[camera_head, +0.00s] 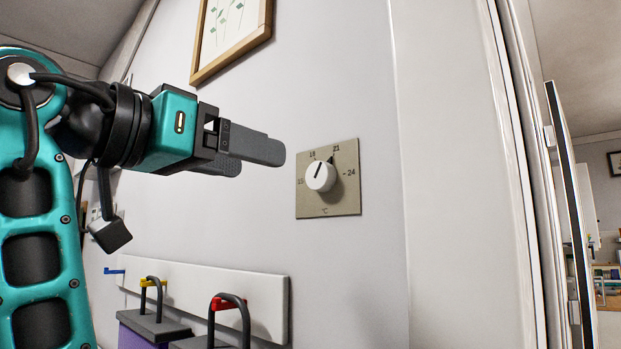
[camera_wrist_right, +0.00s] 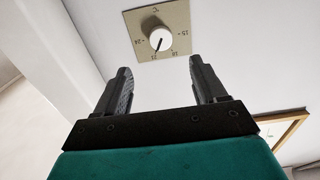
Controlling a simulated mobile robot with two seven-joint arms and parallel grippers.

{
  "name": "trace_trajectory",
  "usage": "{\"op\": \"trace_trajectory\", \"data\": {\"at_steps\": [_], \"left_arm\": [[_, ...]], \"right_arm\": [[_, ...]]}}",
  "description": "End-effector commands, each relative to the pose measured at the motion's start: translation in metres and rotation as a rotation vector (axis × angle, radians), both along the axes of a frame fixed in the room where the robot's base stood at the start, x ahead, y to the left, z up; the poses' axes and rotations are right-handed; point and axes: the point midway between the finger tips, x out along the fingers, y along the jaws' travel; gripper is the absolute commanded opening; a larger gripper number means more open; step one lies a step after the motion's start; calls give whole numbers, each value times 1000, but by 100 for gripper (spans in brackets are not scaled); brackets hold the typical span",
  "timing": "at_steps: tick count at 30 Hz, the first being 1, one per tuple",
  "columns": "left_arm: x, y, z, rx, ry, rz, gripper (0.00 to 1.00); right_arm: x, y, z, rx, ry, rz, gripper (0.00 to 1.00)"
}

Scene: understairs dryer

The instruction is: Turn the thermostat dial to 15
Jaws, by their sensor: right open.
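The thermostat is a square beige plate (camera_head: 345,200) on the wall with a round white dial (camera_head: 320,177) and the marks 15, 18, 21 and 24. The dial's black pointer line points upward, around 18 to 21; the exact value is hard to read. My right gripper (camera_head: 258,160) is open and empty, left of the plate and apart from it, in the head view. In the right wrist view the dial (camera_wrist_right: 161,39) shows upside down, beyond the gap between the two open fingers (camera_wrist_right: 160,66). My left gripper is not in view.
A framed picture (camera_head: 193,77) hangs above. Below is a white rail (camera_head: 270,300) with a blue hook and dark handles with yellow and red clips. A door frame (camera_head: 515,150) and opening stand to the right. The wall around the dial is clear.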

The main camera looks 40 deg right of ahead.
Motion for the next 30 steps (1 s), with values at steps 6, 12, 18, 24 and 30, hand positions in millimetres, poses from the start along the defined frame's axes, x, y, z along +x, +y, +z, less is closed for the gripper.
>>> {"op": "trace_trajectory", "data": {"at_steps": [6, 12, 18, 24, 30], "left_arm": [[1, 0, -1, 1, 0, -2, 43], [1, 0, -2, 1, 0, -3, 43], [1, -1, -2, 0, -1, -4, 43], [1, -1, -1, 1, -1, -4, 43], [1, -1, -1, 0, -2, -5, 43]], "right_arm": [[5, -46, -1, 2, 2, 1, 71], [8, -84, -1, 0, 1, -1, 71], [10, -107, -1, -1, 3, 1, 71], [10, -112, 0, -2, 3, 2, 71], [11, -112, 0, -2, 3, 2, 69]]}}
